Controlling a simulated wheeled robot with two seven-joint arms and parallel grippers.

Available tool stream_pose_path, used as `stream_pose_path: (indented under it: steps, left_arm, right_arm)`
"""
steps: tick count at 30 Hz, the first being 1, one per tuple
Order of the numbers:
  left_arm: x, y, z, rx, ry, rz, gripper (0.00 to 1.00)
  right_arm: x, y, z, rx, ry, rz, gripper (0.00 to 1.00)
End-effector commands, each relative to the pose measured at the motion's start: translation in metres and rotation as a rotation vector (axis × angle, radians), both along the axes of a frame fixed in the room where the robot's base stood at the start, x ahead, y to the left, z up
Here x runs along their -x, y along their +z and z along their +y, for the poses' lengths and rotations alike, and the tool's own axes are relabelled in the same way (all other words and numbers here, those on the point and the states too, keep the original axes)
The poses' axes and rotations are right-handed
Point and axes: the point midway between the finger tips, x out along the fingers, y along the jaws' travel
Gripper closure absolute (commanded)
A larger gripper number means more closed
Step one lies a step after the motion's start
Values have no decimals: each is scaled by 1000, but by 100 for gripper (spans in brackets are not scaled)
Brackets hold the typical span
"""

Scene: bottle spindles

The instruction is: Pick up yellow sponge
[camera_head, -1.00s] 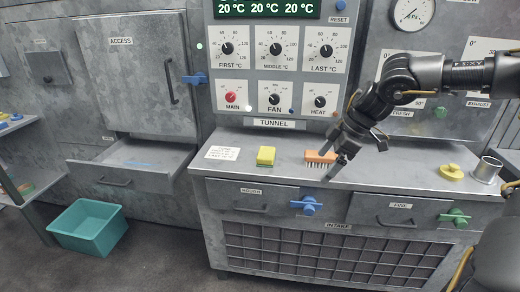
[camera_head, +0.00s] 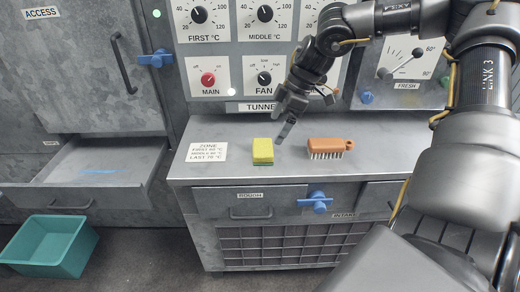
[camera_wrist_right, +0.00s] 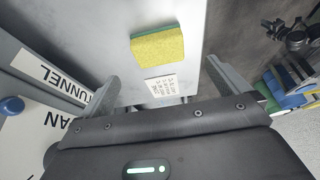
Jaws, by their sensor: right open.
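The yellow sponge (camera_head: 263,151), with a green layer on one side, lies on the grey counter between a white label and an orange brush. My right gripper (camera_head: 284,126) is above the counter, just to the upper right of the sponge and apart from it. In the right wrist view the sponge (camera_wrist_right: 157,46) lies beyond the two spread fingers (camera_wrist_right: 165,85), roughly between them. The right gripper is open and empty. My left gripper is not in view.
The orange brush (camera_head: 329,146) lies right of the sponge, and a white label (camera_head: 206,152) lies left. The control panel (camera_head: 240,60) rises behind the counter. An open drawer (camera_head: 92,172) and a teal bin (camera_head: 47,246) are at left.

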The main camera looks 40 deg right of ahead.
Motion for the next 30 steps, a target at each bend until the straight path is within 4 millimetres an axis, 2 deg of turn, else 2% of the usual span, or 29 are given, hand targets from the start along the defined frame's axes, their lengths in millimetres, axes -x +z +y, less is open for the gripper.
stream_pose_path:
  steps: [1,6,14,23,30]
  left_arm:
    - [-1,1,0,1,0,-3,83]
    - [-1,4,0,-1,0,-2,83]
    - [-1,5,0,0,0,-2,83]
    - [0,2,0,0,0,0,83]
    - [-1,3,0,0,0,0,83]
  right_arm:
    - [-1,-10,3,-1,1,5,0]
    - [-7,-29,10,1,2,2,0]
    - [-11,-36,14,0,4,2,0]
    - [-22,-74,28,0,3,4,0]
    - [-25,-80,30,-1,4,0,0]
